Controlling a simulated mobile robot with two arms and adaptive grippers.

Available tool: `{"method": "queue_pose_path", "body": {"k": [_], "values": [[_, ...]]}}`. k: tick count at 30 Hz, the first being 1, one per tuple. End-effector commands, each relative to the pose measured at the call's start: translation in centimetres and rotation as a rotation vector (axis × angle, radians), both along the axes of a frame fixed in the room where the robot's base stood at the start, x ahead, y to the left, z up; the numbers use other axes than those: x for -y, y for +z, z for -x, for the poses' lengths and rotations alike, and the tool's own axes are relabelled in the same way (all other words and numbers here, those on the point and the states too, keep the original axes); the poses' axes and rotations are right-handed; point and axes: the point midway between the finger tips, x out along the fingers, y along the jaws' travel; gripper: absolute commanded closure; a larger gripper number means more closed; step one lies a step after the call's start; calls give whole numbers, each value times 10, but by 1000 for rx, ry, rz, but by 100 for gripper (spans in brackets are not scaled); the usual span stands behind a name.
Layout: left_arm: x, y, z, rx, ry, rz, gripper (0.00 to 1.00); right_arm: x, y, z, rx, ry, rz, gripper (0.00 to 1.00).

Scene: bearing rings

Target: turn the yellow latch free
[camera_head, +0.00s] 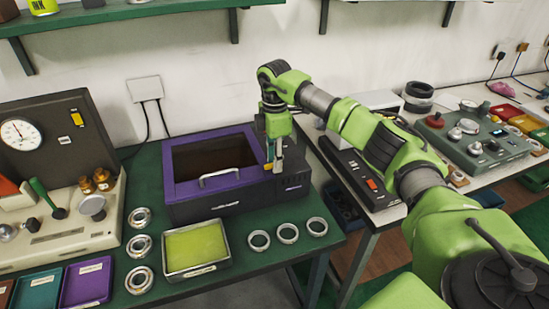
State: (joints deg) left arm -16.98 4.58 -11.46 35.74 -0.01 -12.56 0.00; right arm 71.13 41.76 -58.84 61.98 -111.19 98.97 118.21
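A dark box with a purple-framed lid (172,172) stands on the green bench, and the lid appears closed. A pale handle (219,178) is on the lid's front part. A small yellow-orange piece, which looks like the yellow latch (268,168), shows at the right side of the lid. My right gripper (277,163) points down over the box's right end, right at this piece. Its fingers hide part of the latch, and I cannot tell whether they touch or grip it. My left gripper is out of view.
A yellow-green tray (196,248) and several metal rings (288,233) lie in front of the box. A gauge panel (52,135) stands at the left. A black device (362,178) sits on the white bench at the right, under my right arm.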

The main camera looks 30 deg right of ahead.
Motion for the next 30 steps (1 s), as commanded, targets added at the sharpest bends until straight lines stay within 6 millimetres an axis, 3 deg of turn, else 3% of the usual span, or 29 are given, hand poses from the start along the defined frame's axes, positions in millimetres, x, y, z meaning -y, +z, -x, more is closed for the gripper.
{"method": "queue_pose_path", "body": {"k": [4, 7, 20, 30], "values": [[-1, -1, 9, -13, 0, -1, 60, 0, 0, 0, 0, 0, 0, 76], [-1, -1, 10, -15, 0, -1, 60, 0, 0, 0, 0, 0, 0, 100], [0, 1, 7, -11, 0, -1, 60, -1, 1, 0, 0, 40, -1, 100], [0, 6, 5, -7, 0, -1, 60, -1, 2, 2, -1, 262, 0, 100]]}}
